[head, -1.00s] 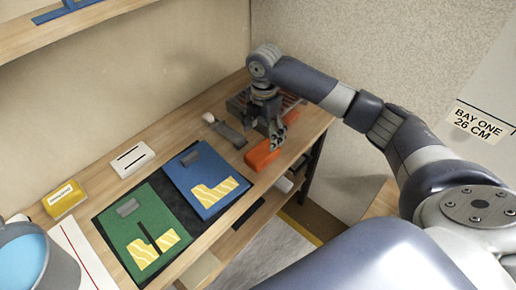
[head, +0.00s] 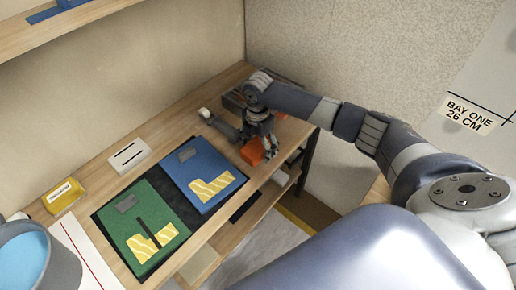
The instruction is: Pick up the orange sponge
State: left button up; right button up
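The orange sponge (head: 251,153) lies on the wooden bench near its right end, close to the front edge. My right gripper (head: 269,152) is down at the sponge, with its fingers over the sponge's right part and hiding that part. I cannot tell whether the fingers touch it or how far apart they are. My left gripper is out of view.
A grey-handled tool (head: 222,127) lies left of the sponge and a dark slatted rack (head: 234,99) is behind. Blue (head: 196,172) and green (head: 135,212) boards, a white slotted block (head: 129,157), a yellow box (head: 63,196) and a bucket (head: 38,262) stand further left.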

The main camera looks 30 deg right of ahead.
aim_at(258, 147)
jog(key=c, duration=0.8)
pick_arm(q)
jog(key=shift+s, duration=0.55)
pick_arm(e)
jog(key=shift+c, duration=0.2)
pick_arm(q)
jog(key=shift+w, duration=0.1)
